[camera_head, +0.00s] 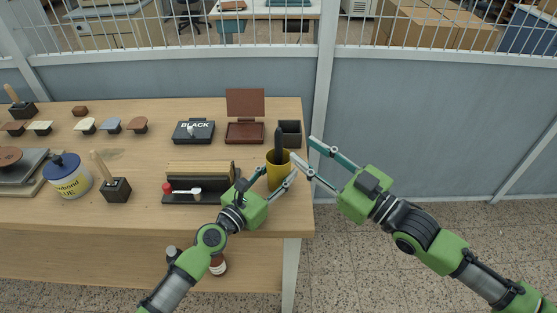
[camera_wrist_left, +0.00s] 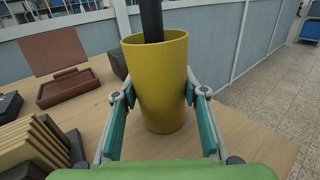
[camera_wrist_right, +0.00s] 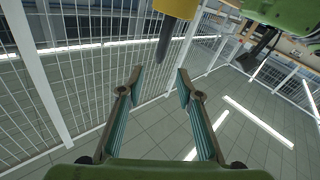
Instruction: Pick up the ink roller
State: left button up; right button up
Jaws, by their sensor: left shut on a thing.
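A yellow cup (camera_head: 279,176) is at the right end of the table. My left gripper (camera_head: 274,182) is shut around it, with a finger on each side in the left wrist view (camera_wrist_left: 160,95). A black handle (camera_head: 279,139) sticks up out of the cup; it also shows in the left wrist view (camera_wrist_left: 152,22). Its lower end is hidden in the cup, so I cannot tell for sure that it is the ink roller. My right gripper (camera_head: 303,150) is open and empty, just right of the cup. In the right wrist view the handle (camera_wrist_right: 165,45) is beyond its fingertips.
A small dark box (camera_head: 289,133) stands behind the cup. A brown open case (camera_head: 245,130) and a "BLACK" tin (camera_head: 194,132) are left of it. A rack of boards (camera_head: 200,180) is close left of the cup. A fence post (camera_head: 321,100) rises beyond the table's right edge.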

aim_at(278, 143)
jog(key=w+a+f+m, duration=0.1)
jog(key=w+a+f+m+h, duration=0.1)
jog(key=w+a, duration=0.1)
jog(key=shift+a+f+g, duration=0.15)
jog(key=shift+a+g, duration=0.15)
jog(key=x, duration=0.5)
jog(key=shift+w+f, duration=0.15)
jog(key=shift+d, duration=0.15)
grip_shut()
